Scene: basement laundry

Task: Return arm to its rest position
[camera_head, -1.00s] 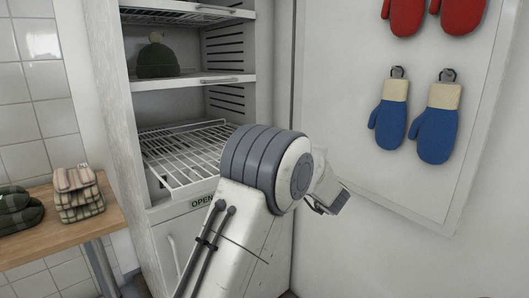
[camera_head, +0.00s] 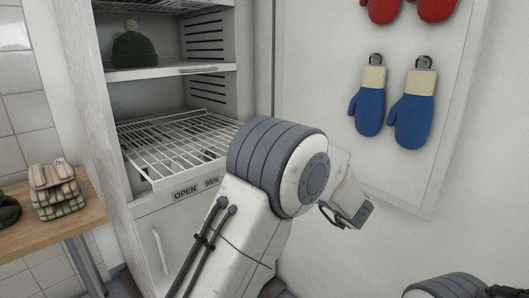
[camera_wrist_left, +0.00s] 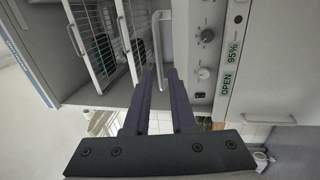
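My left arm rises from the bottom middle of the head view, its rounded grey-and-white joint in front of the open cabinet. Its wrist end bends down to the right, beside the white wall. The fingers are not clear in the head view. A part of my right arm shows at the bottom right corner of the head view. Its gripper is out of sight.
An open cabinet (camera_head: 88,110) with wire racks (camera_head: 170,150) and a dark green hat (camera_head: 133,47) stands behind the left arm. Blue mittens (camera_head: 411,120) hang on the wall board.

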